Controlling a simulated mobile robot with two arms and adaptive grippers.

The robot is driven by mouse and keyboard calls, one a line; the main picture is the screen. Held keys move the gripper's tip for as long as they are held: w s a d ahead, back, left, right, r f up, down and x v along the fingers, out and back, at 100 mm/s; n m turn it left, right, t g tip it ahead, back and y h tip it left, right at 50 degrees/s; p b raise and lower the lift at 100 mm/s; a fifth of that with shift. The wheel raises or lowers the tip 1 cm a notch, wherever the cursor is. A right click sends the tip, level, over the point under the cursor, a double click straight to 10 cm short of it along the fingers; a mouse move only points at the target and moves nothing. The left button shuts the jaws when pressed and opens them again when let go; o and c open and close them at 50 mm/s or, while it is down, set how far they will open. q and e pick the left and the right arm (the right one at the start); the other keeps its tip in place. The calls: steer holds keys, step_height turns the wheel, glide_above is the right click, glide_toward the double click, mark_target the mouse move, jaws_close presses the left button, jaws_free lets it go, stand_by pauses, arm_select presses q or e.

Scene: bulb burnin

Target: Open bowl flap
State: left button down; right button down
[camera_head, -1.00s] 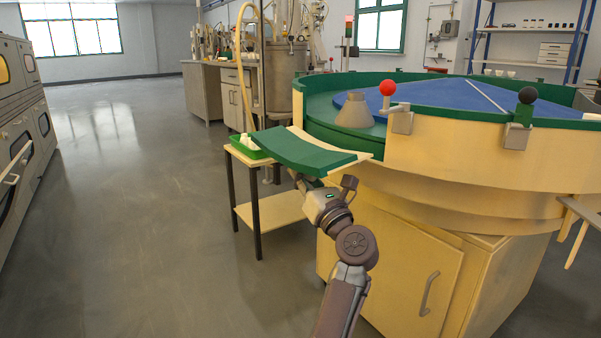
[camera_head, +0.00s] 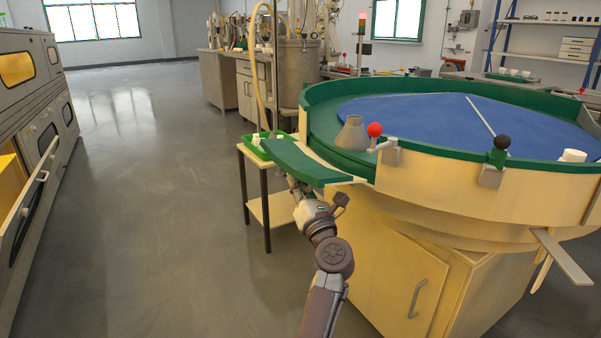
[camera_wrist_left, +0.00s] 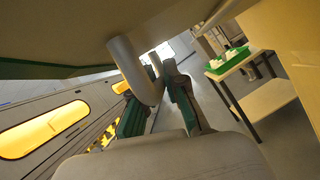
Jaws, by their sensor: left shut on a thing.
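The bowl (camera_head: 480,190) is a large round cream vessel with a green rim and a blue inside. Its flap (camera_head: 308,168), a curved piece with a green edge, stands swung outward at the near left of the bowl, beside a gap in the wall. My left gripper (camera_head: 297,188) is under the flap in the head view, its fingers mostly hidden. In the left wrist view my left gripper (camera_wrist_left: 160,92) is shut on a grey bent handle (camera_wrist_left: 138,72) under a pale surface. My right gripper is not in view.
A small side table (camera_head: 257,208) with a green tray (camera_head: 256,147) stands close behind the flap. A red-knobbed latch (camera_head: 375,130) and a black-knobbed one (camera_head: 502,142) sit on the bowl rim. A grey cone (camera_head: 352,134) stands inside. Open floor (camera_head: 150,200) lies left.

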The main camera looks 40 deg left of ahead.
arm_select(q)
steer(key=shift+r, duration=0.2)
steer(key=c, duration=1.2)
jaws_free()
